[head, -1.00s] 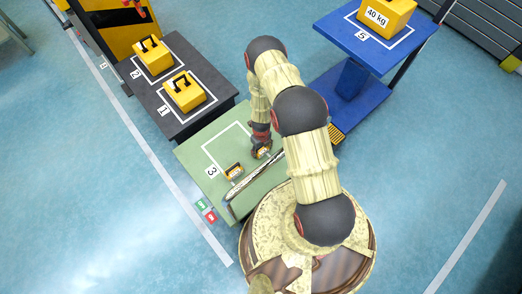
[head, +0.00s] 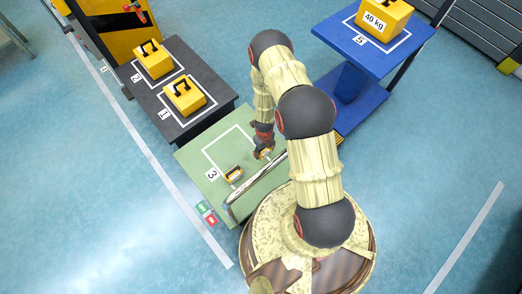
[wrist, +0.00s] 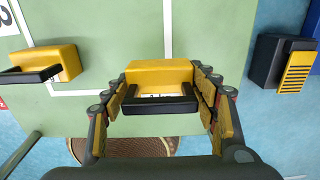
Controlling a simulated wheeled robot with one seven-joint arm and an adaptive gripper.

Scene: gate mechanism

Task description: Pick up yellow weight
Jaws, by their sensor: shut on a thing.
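A small yellow weight (wrist: 158,72) with a black handle is between the fingers of my gripper (wrist: 160,112) in the wrist view. The fingers are shut on it from both sides. In the head view my gripper (head: 264,152) is over the green table (head: 205,160), and it partly hides the held weight. Any gap under that weight cannot be told. A second small yellow weight (wrist: 60,62) with a black handle stands to the left in the wrist view. It also shows in the head view (head: 233,174), near the number 3.
Two larger yellow weights (head: 154,62) (head: 186,98) stand on the black table (head: 215,95). A 40 kg weight (head: 385,20) stands on the blue platform (head: 350,48). A metal rail (head: 255,182) runs along the green table's near edge. Red and green buttons (head: 207,213) are at its left corner.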

